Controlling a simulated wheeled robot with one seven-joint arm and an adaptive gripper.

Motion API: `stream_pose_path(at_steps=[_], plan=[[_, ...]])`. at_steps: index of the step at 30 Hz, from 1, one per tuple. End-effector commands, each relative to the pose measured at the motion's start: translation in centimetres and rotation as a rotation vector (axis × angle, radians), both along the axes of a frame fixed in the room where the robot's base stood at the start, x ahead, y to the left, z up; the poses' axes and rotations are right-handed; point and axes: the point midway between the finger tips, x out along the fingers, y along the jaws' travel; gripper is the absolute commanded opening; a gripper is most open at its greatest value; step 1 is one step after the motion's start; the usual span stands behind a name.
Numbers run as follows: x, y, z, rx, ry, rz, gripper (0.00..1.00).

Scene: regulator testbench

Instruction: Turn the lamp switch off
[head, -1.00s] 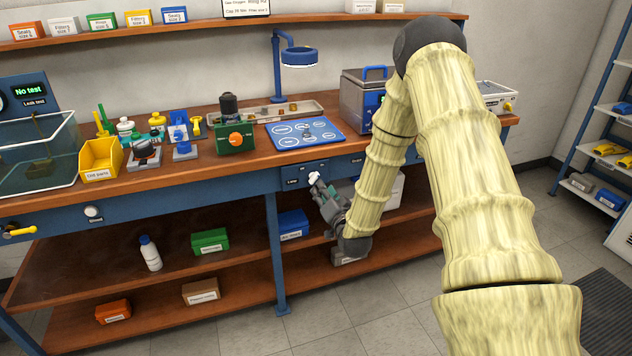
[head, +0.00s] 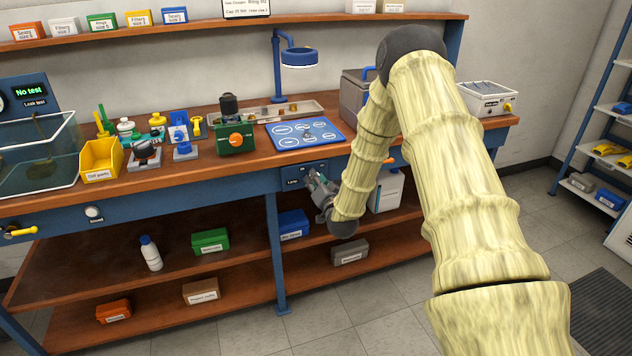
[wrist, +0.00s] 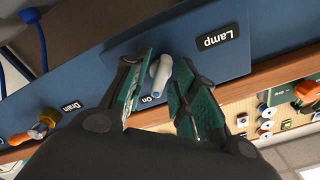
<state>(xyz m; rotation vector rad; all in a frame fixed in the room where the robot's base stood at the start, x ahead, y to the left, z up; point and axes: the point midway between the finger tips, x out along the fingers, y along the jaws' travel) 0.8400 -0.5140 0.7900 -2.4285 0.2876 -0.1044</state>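The lamp switch shows in the wrist view as a pale grey lever (wrist: 162,72) on a blue panel (wrist: 120,40). A black "Lamp" label (wrist: 218,39) is beside it, and one end of the lever lies near the "On" marking. My gripper (wrist: 166,82) is open, with one green-padded finger on each side of the lever. I cannot tell whether either finger touches it. In the head view my gripper (head: 314,181) is at the bench's front panel and hides the lever. The blue desk lamp (head: 299,57) stands at the back of the bench.
The wooden bench top (head: 245,169) is just above my gripper, with a blue mat (head: 330,143) near its edge. A blue bin (head: 292,225) and a grey box (head: 350,252) sit on the shelves below. A drain valve (wrist: 45,124) shows in the wrist view.

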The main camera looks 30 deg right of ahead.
Motion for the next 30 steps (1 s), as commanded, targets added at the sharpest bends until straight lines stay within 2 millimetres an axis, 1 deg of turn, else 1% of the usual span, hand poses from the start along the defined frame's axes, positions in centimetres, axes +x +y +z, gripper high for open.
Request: stream_pose_path(at_steps=[1,3,11,17,23,30], plan=[[-0.01,-0.01,0.00,0.000,0.000,0.000,0.13],[-0.01,-0.01,-0.01,0.000,0.000,0.000,0.00],[-0.04,-0.02,-0.03,-0.006,0.002,-0.001,0.00],[-0.06,-0.05,-0.07,-0.054,0.014,-0.001,0.00],[-0.03,0.04,-0.07,-0.173,0.042,0.001,0.00],[-0.04,0.06,-0.11,-0.385,0.094,0.001,0.00]])
